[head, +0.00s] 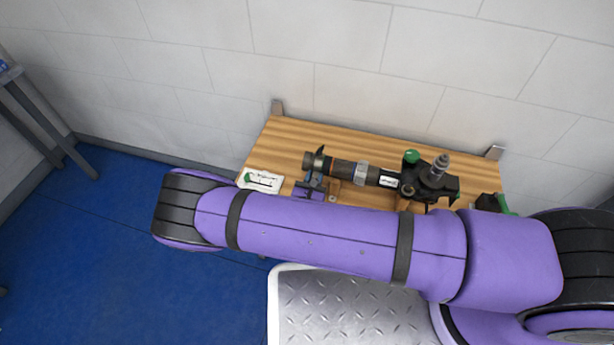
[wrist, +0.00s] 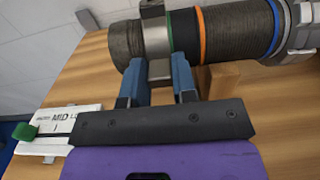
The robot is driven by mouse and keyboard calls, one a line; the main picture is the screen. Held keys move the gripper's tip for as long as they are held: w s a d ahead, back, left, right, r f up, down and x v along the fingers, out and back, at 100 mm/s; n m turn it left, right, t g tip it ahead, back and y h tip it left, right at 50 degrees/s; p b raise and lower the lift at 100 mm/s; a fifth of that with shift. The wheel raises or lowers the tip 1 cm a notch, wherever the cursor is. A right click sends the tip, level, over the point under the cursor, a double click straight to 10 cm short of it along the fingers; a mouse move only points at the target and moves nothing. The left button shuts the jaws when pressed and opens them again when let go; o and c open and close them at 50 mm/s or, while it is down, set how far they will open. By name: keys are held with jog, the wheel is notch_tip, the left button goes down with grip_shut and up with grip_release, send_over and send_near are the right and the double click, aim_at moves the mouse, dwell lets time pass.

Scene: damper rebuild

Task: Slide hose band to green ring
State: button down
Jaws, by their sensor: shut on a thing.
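The hose band (wrist: 155,38) is a grey metal band around the dark ribbed hose (wrist: 235,35), with a tab hanging down at the front. My gripper (wrist: 158,70) has blue fingertips on both sides of this tab and is shut on it. The green ring (wrist: 170,32) is a thin stripe on the hose just right of the band; in the wrist view the band's right edge lies at or very close to it. An orange ring (wrist: 201,36) and a blue ring (wrist: 275,28) lie farther right. In the head view my arm partly hides the gripper (head: 310,188) below the hose (head: 345,168).
The hose lies above a wooden board (head: 285,140) against the wall. A black valve assembly with a green knob (head: 411,156) is at the right end. A white card marked MID (wrist: 60,120), with a green piece, lies left of my gripper.

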jog(key=c, duration=0.9)
grip_release()
jog(key=v, duration=1)
jog(key=shift+s+a, duration=0.2)
jog(key=shift+s, duration=0.15)
